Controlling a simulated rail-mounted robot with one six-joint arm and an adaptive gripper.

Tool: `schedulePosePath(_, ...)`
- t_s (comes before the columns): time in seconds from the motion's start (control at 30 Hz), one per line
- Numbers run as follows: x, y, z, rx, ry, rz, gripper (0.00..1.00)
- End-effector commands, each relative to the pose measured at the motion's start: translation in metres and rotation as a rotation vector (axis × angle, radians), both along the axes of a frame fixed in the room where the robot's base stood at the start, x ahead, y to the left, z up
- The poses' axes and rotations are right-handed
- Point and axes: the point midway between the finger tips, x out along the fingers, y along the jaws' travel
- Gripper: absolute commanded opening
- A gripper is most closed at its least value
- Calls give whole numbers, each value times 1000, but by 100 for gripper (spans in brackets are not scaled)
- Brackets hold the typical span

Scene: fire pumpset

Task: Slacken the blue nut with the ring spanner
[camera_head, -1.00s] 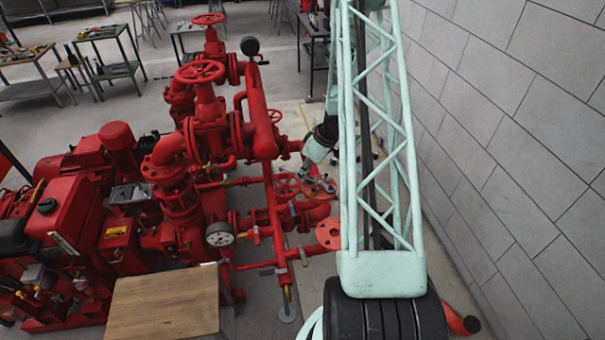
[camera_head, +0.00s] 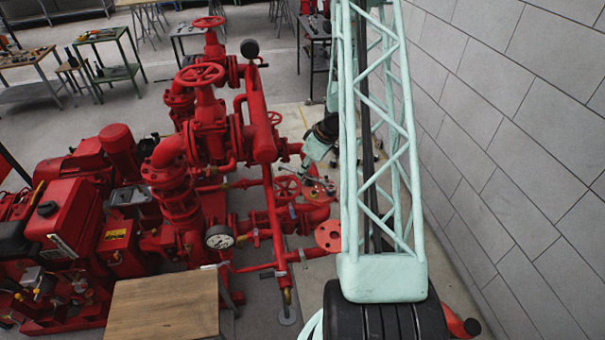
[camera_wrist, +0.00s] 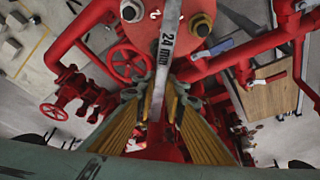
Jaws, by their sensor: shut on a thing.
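My gripper (camera_wrist: 158,104) is shut on the ring spanner (camera_wrist: 163,55), a grey steel bar marked "24 mm", in the wrist view. The spanner points up the picture across the face of a red flange (camera_wrist: 178,20), and its far end runs out of the top of the frame. A brass-coloured nut (camera_wrist: 203,25) sits right of the spanner and another bolt head (camera_wrist: 131,12) sits left of it. I cannot make out the blue nut, nor whether the ring is around it. In the head view my wrist is beside the red pipework, and my gripper is too small to read.
Red handwheels (camera_wrist: 128,64) and pipes crowd both sides of my gripper. A blue lever (camera_wrist: 223,47) lies to the right. In the head view the pumpset (camera_head: 185,200) fills the left, a wooden table top (camera_head: 165,303) stands in front, and a grey wall (camera_head: 510,130) bounds the right.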

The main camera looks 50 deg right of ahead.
Motion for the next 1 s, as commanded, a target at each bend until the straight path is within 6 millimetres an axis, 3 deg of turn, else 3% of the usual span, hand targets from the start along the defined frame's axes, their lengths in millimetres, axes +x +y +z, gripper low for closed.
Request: schedulePosePath(1.0,0,0,29,-1,-1,0,0)
